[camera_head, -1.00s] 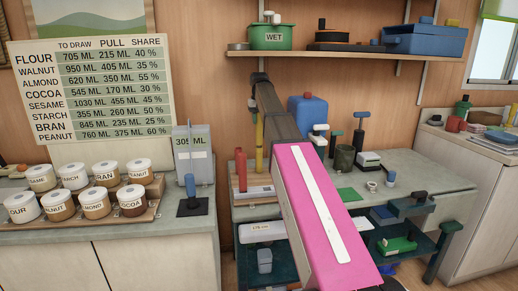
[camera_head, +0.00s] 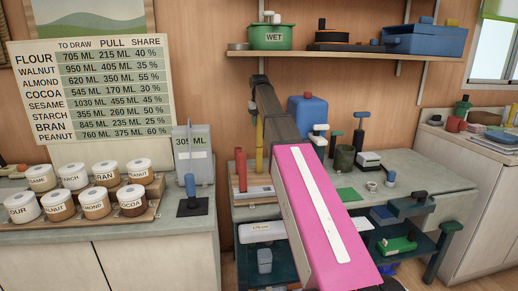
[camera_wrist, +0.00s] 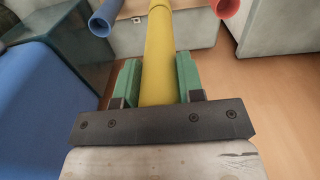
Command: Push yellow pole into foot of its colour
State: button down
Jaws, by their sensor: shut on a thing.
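The yellow pole (camera_head: 259,150) stands about upright below my gripper (camera_head: 257,108), left of my pink arm. In the wrist view, my gripper (camera_wrist: 158,82) is shut on the yellow pole (camera_wrist: 157,55), with a green pad on each side. The pole runs away from the jaws to a yellow ring-like edge (camera_wrist: 160,6) at the top of the picture. That edge may be the yellow foot; how deep the pole sits there cannot be told. A hollow blue tube (camera_wrist: 104,19) is on its left and a hollow red tube (camera_wrist: 226,7) on its right.
A red post (camera_head: 240,168) stands close left of the yellow pole at the bench edge. A blue container (camera_head: 307,113) and several tools stand right of my arm. The wall shelf (camera_head: 350,55) is above. A blue-handled stand (camera_head: 191,206) is on the left counter.

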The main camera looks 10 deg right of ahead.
jog(key=shift+f, duration=0.1)
jog(key=c, duration=0.7)
grip_release()
jog(key=shift+o, duration=0.2)
